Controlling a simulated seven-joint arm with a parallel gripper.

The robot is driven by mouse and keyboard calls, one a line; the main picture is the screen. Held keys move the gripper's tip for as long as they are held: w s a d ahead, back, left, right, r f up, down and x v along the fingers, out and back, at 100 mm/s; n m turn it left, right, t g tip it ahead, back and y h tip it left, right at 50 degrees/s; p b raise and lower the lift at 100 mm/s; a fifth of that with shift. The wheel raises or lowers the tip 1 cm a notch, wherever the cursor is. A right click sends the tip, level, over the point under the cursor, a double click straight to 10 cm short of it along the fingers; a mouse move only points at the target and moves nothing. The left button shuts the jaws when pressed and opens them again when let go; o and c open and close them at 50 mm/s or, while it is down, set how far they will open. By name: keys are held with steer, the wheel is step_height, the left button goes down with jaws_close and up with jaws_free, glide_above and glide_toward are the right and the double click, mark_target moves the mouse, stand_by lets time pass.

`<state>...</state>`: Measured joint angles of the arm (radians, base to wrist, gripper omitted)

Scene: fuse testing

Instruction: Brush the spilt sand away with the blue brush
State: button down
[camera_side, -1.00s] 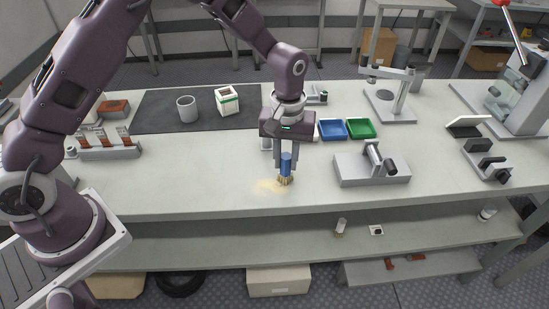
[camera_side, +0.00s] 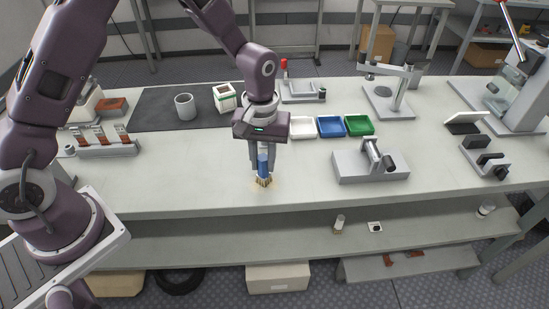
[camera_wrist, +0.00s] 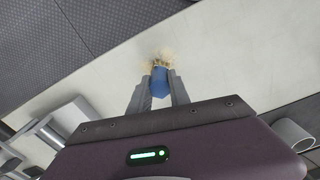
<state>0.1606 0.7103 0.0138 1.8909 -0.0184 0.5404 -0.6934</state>
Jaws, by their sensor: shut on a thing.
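My gripper (camera_side: 262,160) is shut on the blue brush (camera_side: 263,166) and holds it upright, bristles down, at the tabletop. In the wrist view the brush's blue handle (camera_wrist: 159,82) sits between the two fingers. The spilt sand (camera_side: 258,187) shows as a faint tan patch on the bench around the bristles. In the wrist view some sand (camera_wrist: 164,55) shows beside the bristle end. Part of the sand is hidden by the brush.
White, blue (camera_side: 331,126) and green (camera_side: 359,125) trays stand right of my gripper. A grey fixture (camera_side: 370,163) is further right. A grey cup (camera_side: 185,106) and a white box (camera_side: 224,98) stand on the dark mat (camera_side: 150,112). The bench front is clear on both sides.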

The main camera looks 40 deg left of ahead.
steer(key=shift+s+a, duration=1.35)
steer(key=shift+s, duration=0.1)
steer(key=shift+a+r, duration=0.15)
step_height(320, 180, up, 8)
